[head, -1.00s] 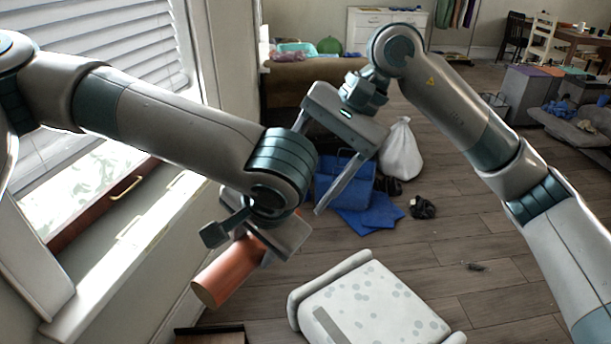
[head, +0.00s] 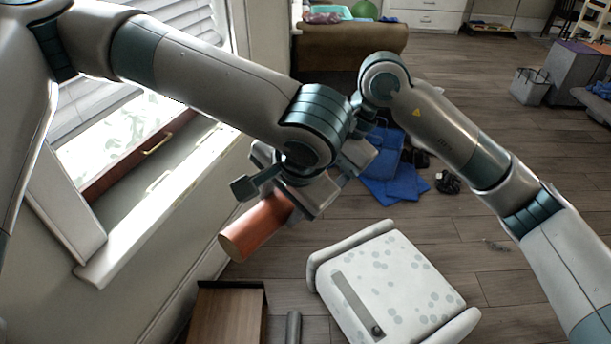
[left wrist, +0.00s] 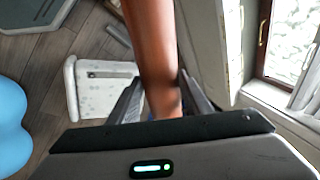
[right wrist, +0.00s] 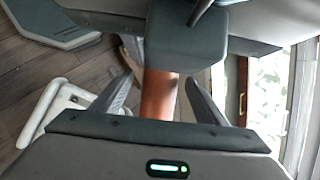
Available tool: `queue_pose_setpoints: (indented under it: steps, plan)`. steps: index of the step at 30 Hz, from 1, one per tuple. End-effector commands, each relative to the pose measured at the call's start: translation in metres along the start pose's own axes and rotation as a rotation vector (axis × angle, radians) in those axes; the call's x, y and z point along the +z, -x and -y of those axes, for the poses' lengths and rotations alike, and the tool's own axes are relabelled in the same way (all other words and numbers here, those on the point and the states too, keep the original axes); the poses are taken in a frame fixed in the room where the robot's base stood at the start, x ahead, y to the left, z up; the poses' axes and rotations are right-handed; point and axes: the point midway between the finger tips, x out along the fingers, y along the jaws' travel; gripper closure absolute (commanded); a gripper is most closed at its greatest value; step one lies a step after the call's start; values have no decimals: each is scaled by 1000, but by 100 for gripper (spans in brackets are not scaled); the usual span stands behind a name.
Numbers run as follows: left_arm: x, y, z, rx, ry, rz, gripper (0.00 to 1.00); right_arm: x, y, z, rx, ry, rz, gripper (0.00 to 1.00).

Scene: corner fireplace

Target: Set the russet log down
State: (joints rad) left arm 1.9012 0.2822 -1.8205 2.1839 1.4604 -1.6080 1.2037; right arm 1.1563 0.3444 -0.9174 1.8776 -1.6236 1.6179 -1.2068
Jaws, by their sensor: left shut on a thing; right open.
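The russet log (head: 255,228) is a reddish-brown cylinder with a paler end, held tilted in the air. My left gripper (head: 298,200) is shut on it, and its fingers lie on both sides of the log in the left wrist view (left wrist: 163,95). My right gripper (head: 350,165) is just behind the left one, partly hidden by it. In the right wrist view its open fingers (right wrist: 162,98) stand apart on either side of the log (right wrist: 158,92), with gaps showing. I cannot tell exactly how close they are in depth.
A brown wooden surface with a dark edge (head: 228,312) stands low below the log, beside a grey cylinder (head: 293,328). A white spotted seat-like object (head: 400,285) is on the floor at right. The window sill (head: 150,215) is at left. Blue fabric (head: 397,185) lies behind.

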Motion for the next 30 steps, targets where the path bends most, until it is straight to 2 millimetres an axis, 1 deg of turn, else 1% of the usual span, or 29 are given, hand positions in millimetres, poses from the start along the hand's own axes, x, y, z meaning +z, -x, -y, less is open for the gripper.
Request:
queue_pose_setpoints:
  steps: [9,10,11,12,14,15,17,18,19,20,30]
  plan:
    - [0,1,0,-1,1,-1,98,0,-2,0,0,0,0,33]
    - [0,1,0,-1,1,-1,98,0,-2,0,0,0,0,38]
    - [0,1,0,-1,1,-1,98,0,-2,0,0,0,0,45]
    - [0,1,0,-1,1,-1,98,0,-2,0,0,0,0,55]
    - [0,1,0,-1,1,-1,98,0,-2,0,0,0,0,69]
    - [0,1,0,-1,0,-1,98,0,-2,0,0,0,0,79]
    - [0,1,0,-1,0,-1,98,0,-2,0,0,0,0,93]
    - [0,1,0,-1,0,-1,46,0,-1,1,-2,1,0,93]
    - [0,1,0,-1,0,-1,39,0,-1,1,-2,1,0,93]
    - [0,1,0,-1,0,-1,34,0,-1,1,-2,1,0,93]
    - [0,1,0,0,0,-1,34,0,-1,1,-2,1,0,93]
